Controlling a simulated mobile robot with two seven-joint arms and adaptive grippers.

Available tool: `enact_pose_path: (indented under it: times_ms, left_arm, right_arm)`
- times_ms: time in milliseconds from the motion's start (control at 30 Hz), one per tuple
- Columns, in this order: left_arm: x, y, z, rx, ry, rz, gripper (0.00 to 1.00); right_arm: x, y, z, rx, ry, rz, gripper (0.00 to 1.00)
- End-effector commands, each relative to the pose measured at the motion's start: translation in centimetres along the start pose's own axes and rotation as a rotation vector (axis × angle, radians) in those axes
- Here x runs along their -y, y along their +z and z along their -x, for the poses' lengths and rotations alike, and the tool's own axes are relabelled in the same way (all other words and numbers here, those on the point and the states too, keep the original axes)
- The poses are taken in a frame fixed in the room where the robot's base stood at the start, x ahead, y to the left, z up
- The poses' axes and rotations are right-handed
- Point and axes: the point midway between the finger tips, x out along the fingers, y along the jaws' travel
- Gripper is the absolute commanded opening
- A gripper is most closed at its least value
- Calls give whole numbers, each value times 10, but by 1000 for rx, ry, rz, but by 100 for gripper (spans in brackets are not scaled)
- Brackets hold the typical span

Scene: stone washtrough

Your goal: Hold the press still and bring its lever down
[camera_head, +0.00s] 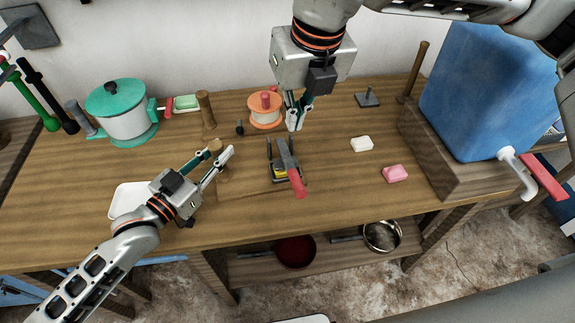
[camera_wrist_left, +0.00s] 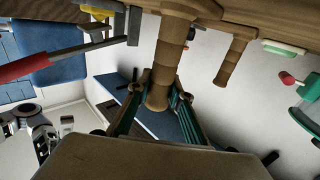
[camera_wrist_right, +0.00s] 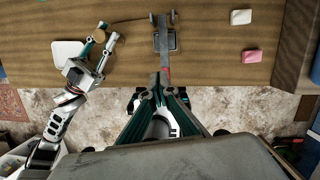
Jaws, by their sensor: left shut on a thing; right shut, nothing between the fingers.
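The press (camera_head: 279,172) stands on the wooden table near its front edge, with a dark base and a yellow piece in it. Its grey lever, ending in a red handle (camera_head: 298,187), slants up off the base toward the front; the handle also shows in the left wrist view (camera_wrist_left: 25,67). My left gripper (camera_head: 225,156) is shut on a turned wooden post (camera_wrist_left: 158,92) left of the press, not on the press itself. My right gripper (camera_head: 296,126) is shut and empty above the press, apart from it. In the right wrist view its fingertips (camera_wrist_right: 160,78) appear close to the red handle.
A second wooden post (camera_head: 205,108) and an orange spool (camera_head: 264,108) stand behind. A green pot (camera_head: 128,115) is at the left. White (camera_head: 361,144) and pink (camera_head: 395,173) soaps lie right of the press. A blue tank (camera_head: 485,95) stands at the right. Pans sit on the shelf below.

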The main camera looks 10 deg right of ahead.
Motion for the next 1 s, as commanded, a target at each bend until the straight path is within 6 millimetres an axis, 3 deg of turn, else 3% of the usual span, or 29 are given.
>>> enact_pose_path:
  times_ms: [233,1000]
  left_arm:
    - [0,0,0,-1,0,-1,0]
    - [0,0,0,-1,0,-1,0]
  right_arm:
    - [-4,-35,-22,-233,-65,-104,0]
    - [1,-55,-100,-239,-68,-107,0]
